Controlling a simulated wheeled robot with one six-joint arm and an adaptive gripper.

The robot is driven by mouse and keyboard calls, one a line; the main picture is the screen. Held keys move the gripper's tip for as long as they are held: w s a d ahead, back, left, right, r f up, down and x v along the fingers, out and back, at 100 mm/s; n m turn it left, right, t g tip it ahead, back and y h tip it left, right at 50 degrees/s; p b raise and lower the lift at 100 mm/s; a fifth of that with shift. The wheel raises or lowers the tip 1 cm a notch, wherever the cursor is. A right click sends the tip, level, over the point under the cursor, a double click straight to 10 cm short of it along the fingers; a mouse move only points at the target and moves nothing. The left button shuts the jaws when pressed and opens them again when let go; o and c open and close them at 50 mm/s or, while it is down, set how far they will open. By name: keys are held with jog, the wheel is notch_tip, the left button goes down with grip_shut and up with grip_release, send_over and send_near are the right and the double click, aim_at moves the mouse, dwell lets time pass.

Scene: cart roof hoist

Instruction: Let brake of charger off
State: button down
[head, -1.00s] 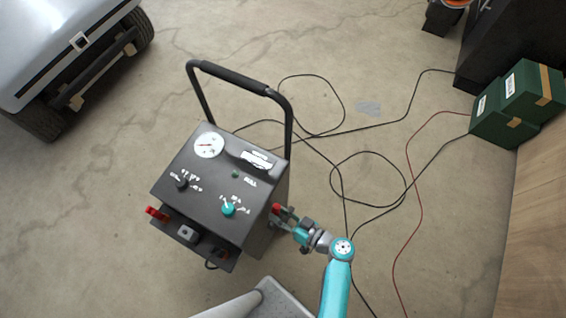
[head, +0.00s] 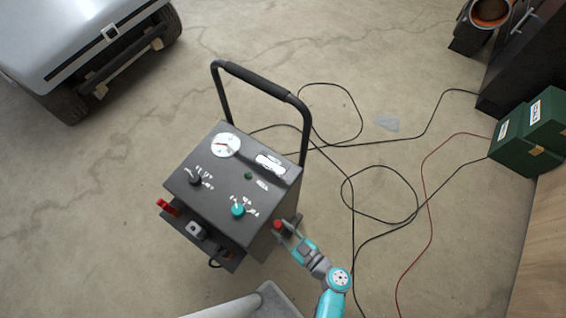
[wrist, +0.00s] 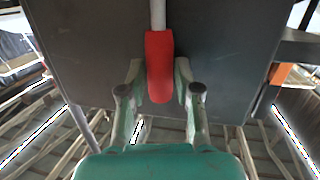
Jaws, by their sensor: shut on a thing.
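The charger (head: 222,182) is a dark grey box with a gauge, knobs and a tall black handle (head: 258,82), standing on the concrete floor. A red-gripped lever (head: 279,225), which I take for its brake, sticks out from its right side. In the wrist view the red grip (wrist: 160,68) hangs on a pale rod in front of the dark panel. My gripper (head: 287,229) is at the lever, and in the wrist view my gripper (wrist: 159,90) has one finger on each side of the red grip, shut on it. The rod's mount is hidden.
Black cables (head: 372,205) and a red cable (head: 428,220) loop over the floor right of the charger. Green boxes (head: 520,150) stand by a wooden panel (head: 545,235) at right. A silver vehicle (head: 75,45) is at top left. Floor behind the charger is open.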

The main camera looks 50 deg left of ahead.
jog(key=c, duration=0.8)
grip_release()
jog(key=shift+d, duration=0.15)
jog(key=d+r, duration=0.2)
jog(key=d, duration=0.9)
jog(key=shift+w+d, duration=0.2)
jog(key=shift+d, duration=0.1)
